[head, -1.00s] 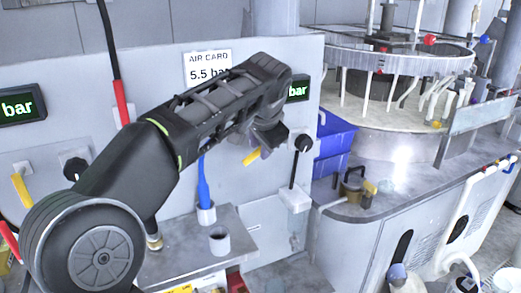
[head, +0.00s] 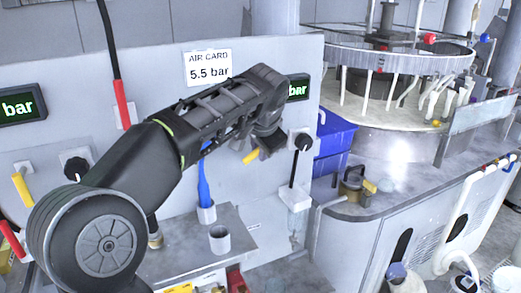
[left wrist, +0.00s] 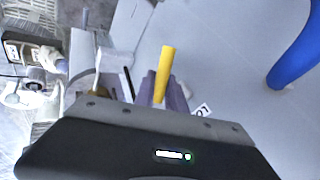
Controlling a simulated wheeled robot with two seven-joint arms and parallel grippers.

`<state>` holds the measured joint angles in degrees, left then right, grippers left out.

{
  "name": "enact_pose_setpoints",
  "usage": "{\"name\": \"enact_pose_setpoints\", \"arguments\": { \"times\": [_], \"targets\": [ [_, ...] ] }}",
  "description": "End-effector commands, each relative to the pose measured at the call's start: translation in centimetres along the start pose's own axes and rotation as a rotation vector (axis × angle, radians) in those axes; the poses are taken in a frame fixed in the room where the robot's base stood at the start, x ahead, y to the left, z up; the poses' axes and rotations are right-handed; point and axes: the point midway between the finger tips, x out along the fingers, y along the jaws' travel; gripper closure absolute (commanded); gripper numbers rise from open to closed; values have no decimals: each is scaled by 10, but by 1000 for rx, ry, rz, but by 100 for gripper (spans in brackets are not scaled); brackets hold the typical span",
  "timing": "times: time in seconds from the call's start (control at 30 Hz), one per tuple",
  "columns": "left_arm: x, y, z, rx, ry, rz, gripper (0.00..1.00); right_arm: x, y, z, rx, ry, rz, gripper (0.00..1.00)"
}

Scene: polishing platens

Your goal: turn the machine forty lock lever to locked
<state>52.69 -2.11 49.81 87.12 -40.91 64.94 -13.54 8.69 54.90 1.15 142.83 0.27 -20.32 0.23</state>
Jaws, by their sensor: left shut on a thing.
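A yellow lever (head: 251,156) sticks out at a tilt, down and left, from my left gripper (head: 264,143) at the wall panel. In the left wrist view the yellow lever (left wrist: 166,68) rises between the fingers of the left gripper (left wrist: 163,92), which is shut on it. The gripper hides the lever's pivot. A small white tag (left wrist: 203,109) lies beside the fingers, and I cannot read it surely. My right gripper is in neither view.
Another yellow lever (head: 21,187) and a red lever (head: 11,240) are at far left. Blue bins (head: 334,135) stand right of the panel.

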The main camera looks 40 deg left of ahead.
Motion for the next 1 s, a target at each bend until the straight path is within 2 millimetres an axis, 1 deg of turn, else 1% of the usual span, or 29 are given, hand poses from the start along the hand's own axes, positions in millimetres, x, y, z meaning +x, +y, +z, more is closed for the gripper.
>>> {"name": "enact_pose_setpoints", "arguments": {
  "times": [0.67,1.0],
  "targets": [
    [0,0,0,-7,6,1,100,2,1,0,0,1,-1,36],
    [1,1,0,-17,24,3,100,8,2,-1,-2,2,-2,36]
  ]
}}
